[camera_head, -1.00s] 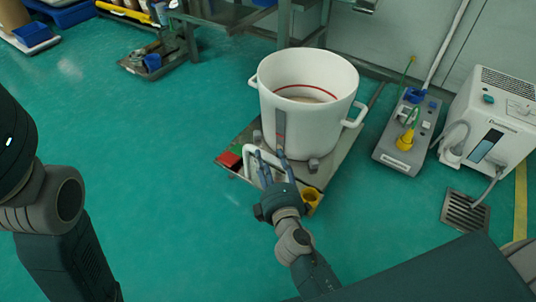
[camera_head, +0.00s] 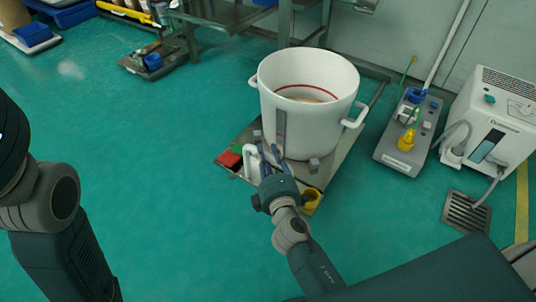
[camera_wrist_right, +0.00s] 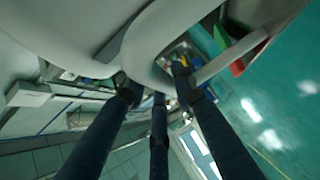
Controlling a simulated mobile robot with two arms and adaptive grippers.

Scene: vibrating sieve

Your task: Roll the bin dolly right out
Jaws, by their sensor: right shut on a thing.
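The white bin (camera_head: 308,125), a round tub with two side handles and a red line inside, stands upright on the flat dolly (camera_head: 338,168). In the right wrist view the fingers (camera_wrist_right: 155,88) close about the pale curved handle (camera_wrist_right: 143,45), near the bin's wall. My left arm shows at the left, but its gripper is outside the picture.
A red block (camera_head: 229,159) and a yellow cup (camera_head: 312,199) sit at the dolly's near edge. A metal frame (camera_head: 284,25) stands behind the bin. At right are a grey unit (camera_head: 398,155), a white machine (camera_head: 490,120) and a floor grate (camera_head: 465,211). Green floor (camera_head: 170,190) is clear at left.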

